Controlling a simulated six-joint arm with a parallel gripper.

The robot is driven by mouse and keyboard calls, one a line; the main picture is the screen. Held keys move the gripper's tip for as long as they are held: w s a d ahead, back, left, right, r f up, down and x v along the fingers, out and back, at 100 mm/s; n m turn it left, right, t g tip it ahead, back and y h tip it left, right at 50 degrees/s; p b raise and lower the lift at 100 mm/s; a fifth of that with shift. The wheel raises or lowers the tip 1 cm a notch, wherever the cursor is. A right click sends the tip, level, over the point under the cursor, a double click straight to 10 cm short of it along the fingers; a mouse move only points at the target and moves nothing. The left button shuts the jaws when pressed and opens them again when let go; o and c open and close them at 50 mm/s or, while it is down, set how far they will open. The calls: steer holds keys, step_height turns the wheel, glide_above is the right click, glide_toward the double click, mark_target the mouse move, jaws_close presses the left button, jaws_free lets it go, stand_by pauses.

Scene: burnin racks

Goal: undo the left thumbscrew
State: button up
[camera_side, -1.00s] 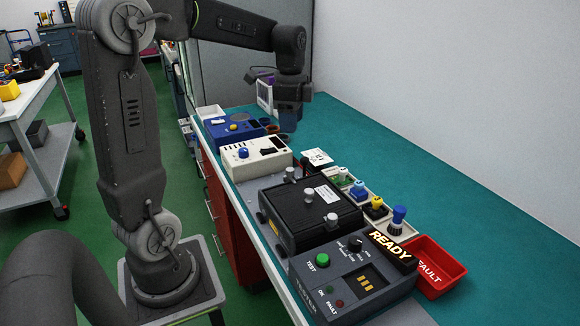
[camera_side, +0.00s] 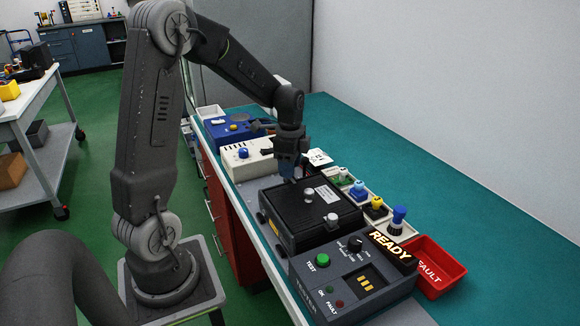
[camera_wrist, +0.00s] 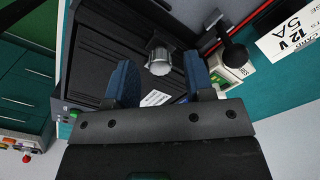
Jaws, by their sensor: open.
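The black box (camera_side: 285,222) lies on the bench with a ribbed lid; its lid also shows in the wrist view (camera_wrist: 105,50). In the side view, my gripper (camera_side: 289,179) is down at the box's far left end, where its fingers hide the left thumbscrew. A middle silver knob (camera_side: 308,195) and a near right thumbscrew (camera_side: 332,215) stay visible on the lid. In the wrist view, a silver round-headed screw (camera_wrist: 160,62) stands just beyond and between the open blue fingertips of my gripper (camera_wrist: 162,80). Nothing is held; contact is not visible.
The grey tester (camera_side: 350,280) with a lit READY sign and the red FAULT bin (camera_side: 440,265) stand at the near end. Coloured knobs in trays (camera_side: 376,206) line the right side. A cream device (camera_side: 245,160) and a blue one (camera_side: 228,130) lie beyond.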

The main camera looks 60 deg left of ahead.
steer(key=shift+f, duration=0.4)
steer(key=shift+c, duration=0.2)
jaws_close()
